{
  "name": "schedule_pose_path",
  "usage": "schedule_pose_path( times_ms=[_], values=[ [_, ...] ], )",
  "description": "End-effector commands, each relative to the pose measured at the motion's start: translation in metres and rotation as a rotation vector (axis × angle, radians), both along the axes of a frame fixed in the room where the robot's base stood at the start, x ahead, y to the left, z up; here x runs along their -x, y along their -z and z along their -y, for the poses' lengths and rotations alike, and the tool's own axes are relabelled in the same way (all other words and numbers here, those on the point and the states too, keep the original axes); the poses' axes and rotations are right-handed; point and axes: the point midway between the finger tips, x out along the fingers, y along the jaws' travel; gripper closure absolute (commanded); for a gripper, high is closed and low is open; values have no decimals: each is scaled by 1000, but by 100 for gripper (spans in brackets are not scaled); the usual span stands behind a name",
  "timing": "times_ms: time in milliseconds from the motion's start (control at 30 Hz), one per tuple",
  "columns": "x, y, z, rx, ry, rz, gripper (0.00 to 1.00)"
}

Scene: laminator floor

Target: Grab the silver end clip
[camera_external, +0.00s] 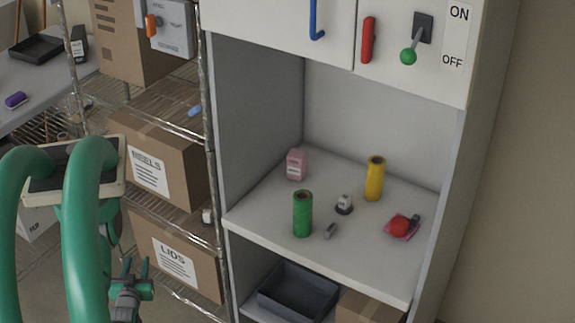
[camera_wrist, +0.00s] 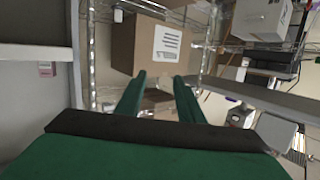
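A small grey-silver piece, which looks like the silver end clip (camera_external: 330,231), lies on the white cabinet shelf (camera_external: 365,262), just right of the green cylinder (camera_external: 302,214). My gripper (camera_external: 136,268) is at the lower left in the external view, outside the cabinet and well left of the clip. In the wrist view, the two green fingers of my gripper (camera_wrist: 158,95) stand apart with nothing between them. The clip does not show in the wrist view.
On the shelf also stand a yellow cylinder (camera_external: 375,178), a pink box (camera_external: 297,164), a small black-and-white item (camera_external: 344,204) and a red object on a pink piece (camera_external: 401,227). Cabinet side walls bound the shelf. A wire rack with boxes (camera_external: 150,165) stands left.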

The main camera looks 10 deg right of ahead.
Motion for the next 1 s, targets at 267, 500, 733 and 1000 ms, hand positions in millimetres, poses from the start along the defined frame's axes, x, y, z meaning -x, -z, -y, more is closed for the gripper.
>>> schedule_pose_path(
  times_ms=[267, 500, 733, 1000],
  values=[
    [-57, -2, 100, -81, 288, 114, 66],
    [-79, -19, 203, -143, 497, 229, 66],
    [-69, -32, 306, -149, 658, 248, 66],
    [-21, -61, 421, -129, 800, 247, 66]
  ],
)
